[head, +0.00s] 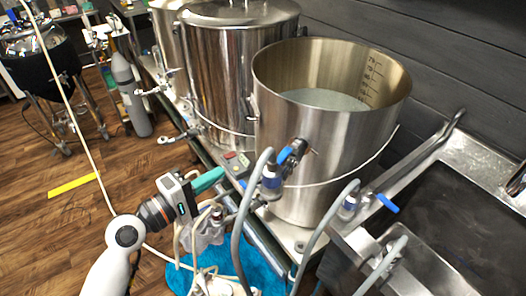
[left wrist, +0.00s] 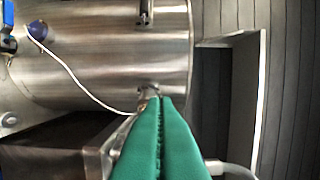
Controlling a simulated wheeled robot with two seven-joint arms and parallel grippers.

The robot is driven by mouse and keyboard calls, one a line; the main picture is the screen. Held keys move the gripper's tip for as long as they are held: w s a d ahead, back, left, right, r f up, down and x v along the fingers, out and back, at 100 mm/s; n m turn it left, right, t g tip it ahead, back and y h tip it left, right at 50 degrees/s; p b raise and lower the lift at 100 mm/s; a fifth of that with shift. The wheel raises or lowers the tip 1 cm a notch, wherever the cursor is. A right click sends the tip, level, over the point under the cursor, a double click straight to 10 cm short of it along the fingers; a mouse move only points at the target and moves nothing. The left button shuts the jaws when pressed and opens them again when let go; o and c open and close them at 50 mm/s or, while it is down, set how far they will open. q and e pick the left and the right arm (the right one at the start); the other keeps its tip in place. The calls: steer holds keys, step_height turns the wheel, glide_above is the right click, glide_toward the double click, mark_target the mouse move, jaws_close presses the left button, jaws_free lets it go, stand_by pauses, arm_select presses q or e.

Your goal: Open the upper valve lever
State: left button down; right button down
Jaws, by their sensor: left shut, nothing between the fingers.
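The nearest steel kettle (head: 330,150) is open-topped. The upper valve lever (head: 285,156) is blue and sits on the valve at the kettle's front wall, with a grey hose below it. My left gripper (head: 221,173) has green fingers pressed together and empty. In the head view its tips are left of the upper lever, with a visible gap in the picture. In the left wrist view the shut fingers (left wrist: 160,100) point at a steel vessel wall (left wrist: 90,55). Blue fittings (left wrist: 37,31) show at that view's upper left; I cannot tell which they are. My right gripper is not in view.
A second blue lever (head: 388,203) sits lower right beside another hose. A lidded kettle (head: 235,65) stands behind, left of the open one. A steel sink (head: 470,160) is at the right. Hoses and a blue cloth (head: 255,268) lie below. Wooden floor at left has free room.

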mark_target(288, 151)
arm_select(q)
steer(key=w+d+r+p, duration=0.1)
steer(key=w+d+p, duration=0.2)
steer(key=d, duration=0.8)
steer(key=shift+w+p, duration=0.35)
steer(key=shift+w, duration=0.4)
